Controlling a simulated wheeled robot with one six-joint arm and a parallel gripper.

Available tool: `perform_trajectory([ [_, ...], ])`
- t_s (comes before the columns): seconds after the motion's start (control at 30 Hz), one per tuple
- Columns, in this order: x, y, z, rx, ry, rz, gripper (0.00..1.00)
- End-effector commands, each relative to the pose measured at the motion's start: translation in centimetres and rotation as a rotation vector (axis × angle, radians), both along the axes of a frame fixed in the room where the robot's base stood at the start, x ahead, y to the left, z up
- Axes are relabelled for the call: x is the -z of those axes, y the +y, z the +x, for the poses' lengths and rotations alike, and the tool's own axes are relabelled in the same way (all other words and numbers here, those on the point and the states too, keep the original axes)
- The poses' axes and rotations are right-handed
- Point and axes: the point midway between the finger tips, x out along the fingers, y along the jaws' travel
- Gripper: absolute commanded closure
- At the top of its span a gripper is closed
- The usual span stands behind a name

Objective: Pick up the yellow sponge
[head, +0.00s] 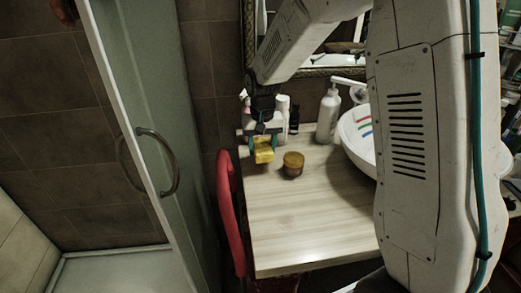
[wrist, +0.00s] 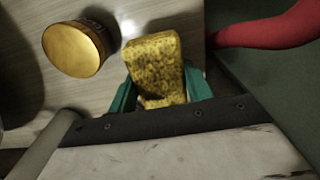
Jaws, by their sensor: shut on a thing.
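The yellow sponge (head: 264,150) is at the left end of the wooden counter in the head view. It also shows in the wrist view (wrist: 156,62), as a porous yellow block between the teal fingers. My gripper (head: 263,143) reaches down from above and is shut on the sponge; in the wrist view its fingertips (wrist: 160,92) stand on both sides of it. Whether the sponge touches the counter or is slightly above it, I cannot tell.
A jar with a golden lid (head: 293,163) stands right of the sponge. Bottles and a white pump dispenser (head: 328,115) stand behind, by a white basin (head: 350,140). A red chair (head: 228,205) borders the counter's left edge. The counter's front (head: 310,230) is clear.

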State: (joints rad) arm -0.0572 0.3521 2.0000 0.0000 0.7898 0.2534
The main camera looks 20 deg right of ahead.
Motion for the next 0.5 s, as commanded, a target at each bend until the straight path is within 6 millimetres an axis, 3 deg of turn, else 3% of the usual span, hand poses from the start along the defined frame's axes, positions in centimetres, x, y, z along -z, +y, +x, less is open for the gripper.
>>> perform_trajectory([
  [0.3,-0.7,0.0,-7.4,-0.001,-0.001,0.000,0.74],
  [0.5,-1.0,0.0,-11.2,-0.001,-0.001,0.000,0.74],
])
